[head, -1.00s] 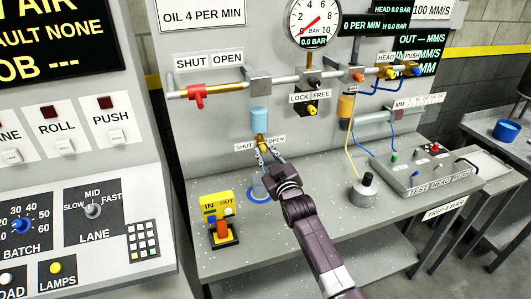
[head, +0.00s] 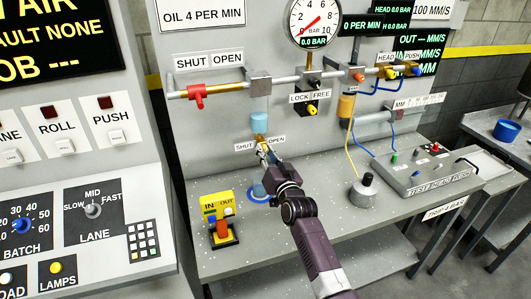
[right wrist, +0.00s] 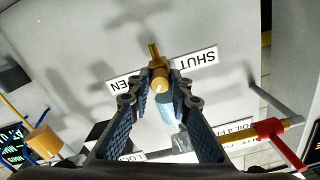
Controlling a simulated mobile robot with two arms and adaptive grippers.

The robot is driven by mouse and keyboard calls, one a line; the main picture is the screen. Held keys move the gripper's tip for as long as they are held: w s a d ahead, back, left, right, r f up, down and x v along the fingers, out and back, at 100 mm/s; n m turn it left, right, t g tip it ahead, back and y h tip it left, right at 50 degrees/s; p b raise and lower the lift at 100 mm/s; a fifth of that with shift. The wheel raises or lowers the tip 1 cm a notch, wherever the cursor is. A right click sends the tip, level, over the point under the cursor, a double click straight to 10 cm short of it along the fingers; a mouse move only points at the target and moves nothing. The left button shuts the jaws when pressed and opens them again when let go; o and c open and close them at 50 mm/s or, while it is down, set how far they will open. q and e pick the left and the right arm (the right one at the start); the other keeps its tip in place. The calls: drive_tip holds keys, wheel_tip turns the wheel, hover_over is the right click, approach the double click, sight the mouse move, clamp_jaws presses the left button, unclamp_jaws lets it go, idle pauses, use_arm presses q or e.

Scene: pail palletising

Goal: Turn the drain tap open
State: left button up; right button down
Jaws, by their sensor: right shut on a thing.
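The brass drain tap (head: 259,139) sits under a small clear bowl (head: 259,121) on the panel, between the SHUT and OPEN labels. The bowl has blue liquid in its lower part. My right gripper (head: 264,152) reaches up from the front and is shut on the tap's handle. In the right wrist view the tap (right wrist: 157,64) shows at the fingertips of my right gripper (right wrist: 154,88). The fingers partly hide the handle, so its exact angle is hard to tell. A clear cup (head: 258,189) stands below on a blue ring. My left gripper is out of view.
A yellow IN/OUT unit (head: 217,208) stands left of the cup. A red-handled valve (head: 197,95) and a LOCK/FREE valve (head: 311,108) are above. A grey weight with a black knob (head: 364,189) and a test head box (head: 427,170) stand to the right.

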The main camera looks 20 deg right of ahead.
drive_tip(key=shift+f+m, duration=0.1)
drive_tip(key=shift+m, duration=0.2)
drive_tip(key=c, duration=1.8)
unclamp_jaws()
drive_tip(key=shift+o, duration=0.2)
drive_tip(key=shift+s, duration=0.15)
drive_tip(key=s, duration=1.1)
drive_tip(key=shift+s+d, duration=0.2)
drive_tip(key=shift+s, duration=0.2)
